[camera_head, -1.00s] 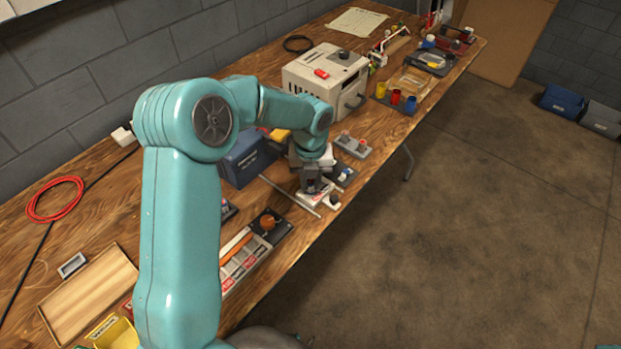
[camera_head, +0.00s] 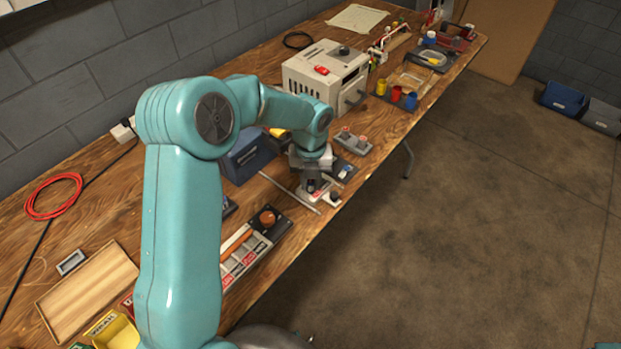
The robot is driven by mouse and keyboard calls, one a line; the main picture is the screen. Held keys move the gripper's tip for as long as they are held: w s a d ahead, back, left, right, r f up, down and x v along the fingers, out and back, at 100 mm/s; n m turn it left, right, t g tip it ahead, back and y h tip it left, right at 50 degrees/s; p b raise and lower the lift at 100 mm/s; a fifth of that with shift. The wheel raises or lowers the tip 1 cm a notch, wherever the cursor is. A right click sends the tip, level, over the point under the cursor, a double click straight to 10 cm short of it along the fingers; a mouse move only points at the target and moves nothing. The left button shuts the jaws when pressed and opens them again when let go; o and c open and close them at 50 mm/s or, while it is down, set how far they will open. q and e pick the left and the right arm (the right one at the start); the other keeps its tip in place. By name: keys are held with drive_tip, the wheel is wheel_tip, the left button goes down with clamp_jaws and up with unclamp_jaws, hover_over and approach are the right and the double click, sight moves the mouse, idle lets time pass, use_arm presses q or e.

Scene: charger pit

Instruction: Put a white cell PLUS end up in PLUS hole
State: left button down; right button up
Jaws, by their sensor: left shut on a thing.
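My left gripper (camera_head: 315,187) points down over a small white block with red marks (camera_head: 328,196) near the table's front edge. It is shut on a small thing. The fingers hide most of that thing, so I cannot tell its colour or which end is up. The white block is partly covered by the gripper, and no hole in it can be made out. I cannot tell whether the held thing touches the block. My right gripper is not in view.
A blue box (camera_head: 246,157) stands left of the gripper. A grey block with two reddish knobs (camera_head: 353,141) and a beige machine (camera_head: 325,75) are beyond it. A grey tray with red labels (camera_head: 243,262) is nearer.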

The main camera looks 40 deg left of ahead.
use_arm(q)
drive_tip(key=shift+f, duration=0.3)
drive_tip(key=c, duration=0.9)
unclamp_jaws()
drive_tip(key=shift+r, duration=0.1)
drive_tip(key=shift+r+p, duration=3)
drive_tip(key=shift+r, duration=0.5)
drive_tip(key=shift+f, duration=0.1)
